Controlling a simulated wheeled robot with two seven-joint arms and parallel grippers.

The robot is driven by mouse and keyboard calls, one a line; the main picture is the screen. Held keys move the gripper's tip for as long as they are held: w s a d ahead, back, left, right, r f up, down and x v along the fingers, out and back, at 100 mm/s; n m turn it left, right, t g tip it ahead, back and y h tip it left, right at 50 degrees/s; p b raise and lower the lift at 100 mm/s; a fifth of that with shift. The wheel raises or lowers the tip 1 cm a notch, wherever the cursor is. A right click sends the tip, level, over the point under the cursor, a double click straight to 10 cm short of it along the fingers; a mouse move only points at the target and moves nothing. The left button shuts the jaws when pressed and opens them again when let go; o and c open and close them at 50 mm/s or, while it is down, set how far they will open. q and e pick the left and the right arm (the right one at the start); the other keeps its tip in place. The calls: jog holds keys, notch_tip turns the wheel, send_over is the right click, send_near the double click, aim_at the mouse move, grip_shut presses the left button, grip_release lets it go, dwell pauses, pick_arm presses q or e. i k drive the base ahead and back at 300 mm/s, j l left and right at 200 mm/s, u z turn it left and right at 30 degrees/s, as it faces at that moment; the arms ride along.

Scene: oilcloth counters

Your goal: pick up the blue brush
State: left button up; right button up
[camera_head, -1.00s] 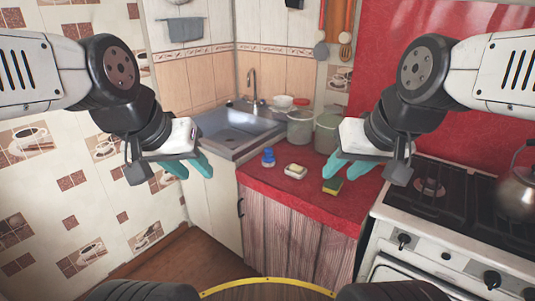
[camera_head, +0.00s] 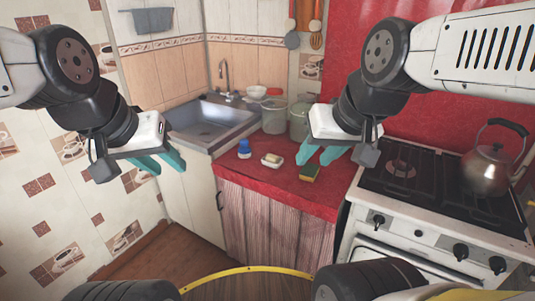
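The blue brush (camera_head: 244,149) is a small upright thing with a blue top and a paler lower part. It stands on the red counter (camera_head: 290,192), near its front left edge. My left gripper (camera_head: 166,167) has teal fingers spread apart and empty, to the left of the brush, in front of the cabinet beside the sink. My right gripper (camera_head: 318,157) also has its teal fingers apart and empty. It appears to the right of the brush, over the counter's right part in the picture. Neither gripper touches the brush.
A soap dish (camera_head: 272,160) lies just right of the brush, and a yellow-green sponge (camera_head: 310,173) lies further right. Containers (camera_head: 274,117) stand behind, beside the sink (camera_head: 212,122). The stove (camera_head: 420,185) with a kettle (camera_head: 488,168) is at the right.

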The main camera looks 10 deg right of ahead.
aim_at(244, 152)
jog(key=i+j, duration=0.5)
jog(key=i, duration=0.15)
jog(key=i+j+z, duration=0.1)
jog(key=i+j, duration=0.4)
jog(key=i, duration=0.2)
